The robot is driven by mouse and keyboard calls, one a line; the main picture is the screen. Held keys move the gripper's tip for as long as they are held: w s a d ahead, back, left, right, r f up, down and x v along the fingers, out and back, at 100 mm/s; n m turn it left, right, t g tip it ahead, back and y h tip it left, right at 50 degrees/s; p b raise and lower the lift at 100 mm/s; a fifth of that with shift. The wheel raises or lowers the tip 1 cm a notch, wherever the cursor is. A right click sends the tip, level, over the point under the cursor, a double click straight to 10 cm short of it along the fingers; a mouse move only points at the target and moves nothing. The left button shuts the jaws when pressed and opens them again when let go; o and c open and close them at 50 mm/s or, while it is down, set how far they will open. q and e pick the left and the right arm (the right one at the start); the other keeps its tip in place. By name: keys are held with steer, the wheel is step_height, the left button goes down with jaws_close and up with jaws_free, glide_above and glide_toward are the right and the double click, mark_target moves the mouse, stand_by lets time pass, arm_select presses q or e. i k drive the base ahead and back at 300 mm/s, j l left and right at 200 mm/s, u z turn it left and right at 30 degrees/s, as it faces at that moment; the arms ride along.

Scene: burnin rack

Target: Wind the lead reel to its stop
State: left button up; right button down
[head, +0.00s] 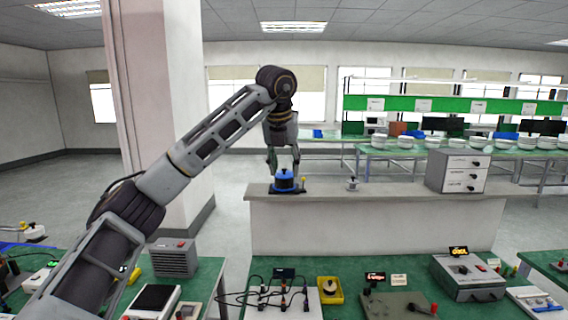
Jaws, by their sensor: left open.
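A blue round reel with a black knob on top (284,181), which looks like the lead reel, sits on a dark flat base on top of the pale partition. A small yellow post (303,181) stands at the right of its base. My left gripper (283,167) points straight down over the reel. Its fingers are open, one to each side of the black knob. I cannot tell whether they touch it. Any lead on the reel is too small to make out. My right gripper is not in view.
Green benches in front hold a yellow box (330,290), a grey instrument (468,277) and cables. A pillar (160,90) stands at left.

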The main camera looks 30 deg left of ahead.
mark_target(284, 180)
steer(key=i+j, duration=0.35)
steer(key=i, duration=0.15)
steer(key=i+j, duration=0.35)
steer(key=i, duration=0.1)
